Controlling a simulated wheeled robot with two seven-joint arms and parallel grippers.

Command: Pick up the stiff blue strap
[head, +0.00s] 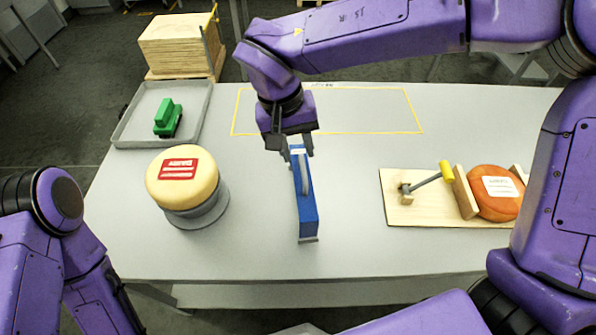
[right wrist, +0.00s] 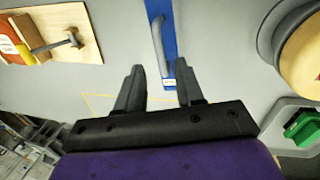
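The stiff blue strap (head: 307,203) lies on the grey table, a long blue bar with a grey raised handle along its top. In the right wrist view the strap (right wrist: 170,25) runs up from between the fingertips, with a small white label near its end. My right gripper (head: 301,147) is at the strap's far end. In the right wrist view its two fingers (right wrist: 160,82) are apart with nothing between them touching. The exact height above the strap is hard to tell. My left arm shows at the lower left of the head view, but its gripper is not visible.
A yellow cheese wheel (head: 180,178) on a grey round stand is to the left. A grey tray (head: 135,128) holds a green object (head: 168,117). A wooden clamp board (head: 400,212) holds an orange cheese wheel (head: 497,205) at right. A yellow outline (head: 375,90) marks clear table.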

